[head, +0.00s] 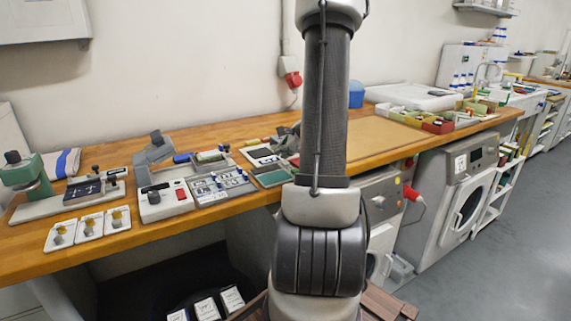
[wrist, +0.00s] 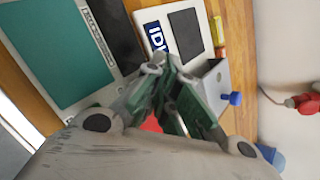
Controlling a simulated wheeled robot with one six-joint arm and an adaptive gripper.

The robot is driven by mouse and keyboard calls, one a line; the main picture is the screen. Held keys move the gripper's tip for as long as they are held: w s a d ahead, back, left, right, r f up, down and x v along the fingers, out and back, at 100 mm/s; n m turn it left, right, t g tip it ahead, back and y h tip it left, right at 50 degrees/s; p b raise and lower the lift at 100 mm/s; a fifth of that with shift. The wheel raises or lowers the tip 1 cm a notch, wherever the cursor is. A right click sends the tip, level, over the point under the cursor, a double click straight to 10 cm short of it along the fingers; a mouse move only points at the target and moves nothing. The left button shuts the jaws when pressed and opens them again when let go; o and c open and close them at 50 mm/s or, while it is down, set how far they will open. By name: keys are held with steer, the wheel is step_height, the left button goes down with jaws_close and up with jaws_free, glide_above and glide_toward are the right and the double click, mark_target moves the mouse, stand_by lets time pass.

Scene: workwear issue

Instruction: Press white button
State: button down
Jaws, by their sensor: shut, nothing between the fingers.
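My gripper (wrist: 163,66) is shut and empty in the wrist view, its green-grey fingers together over the bench equipment. A white panel with blue "ID" lettering (wrist: 160,38) lies just beyond the fingertips, with a dark pad on it. A grey box with a blue knob (wrist: 235,98) stands right of the fingers. A red patch (wrist: 151,124) shows between the finger linkages. I cannot pick out a white button for certain in either view; the fingers and my arm hide part of this area. In the head view my arm covers the middle of the bench.
A teal mat (wrist: 62,50) lies left in the wrist view. On the wooden bench (head: 150,233) stand a white press with a red button (head: 180,194), a green-grey press (head: 27,175) and three small cards. Coloured bins (head: 438,125) stand right. The brown board (head: 385,137) is bare.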

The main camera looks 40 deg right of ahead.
steer(key=shift+r, duration=2.5)
steer(key=shift+a+n, duration=0.1)
steer(key=shift+n, duration=0.2)
steer(key=s+a+n, duration=0.1)
steer(key=s+n, duration=0.1)
steer(key=s+a+f+n+g+y, duration=0.1)
steer(key=s+a+n, duration=0.1)
steer(key=s+a+f+n+g+y, duration=0.1)
steer(key=s+a+n, duration=0.1)
steer(key=shift+s+f, duration=0.2)
steer(key=shift+s, duration=0.05)
steer(key=s+a+r+n+g, duration=0.1)
steer(key=s+a+r+n, duration=0.3)
steer(key=a+n, duration=0.3)
steer(key=s+a+r+n+g+h, duration=0.1)
steer(key=s+a+r+n, duration=0.3)
steer(key=s+a+n, duration=0.2)
steer(key=s+a+r+n, duration=0.4)
steer(key=s+a+n, duration=0.1)
steer(key=a+n, duration=0.2)
steer(key=shift+s+a+r+n+g+h, duration=0.25)
steer(key=shift+s+a+n+g+h, duration=0.05)
steer(key=shift+s+a+n+g, duration=0.1)
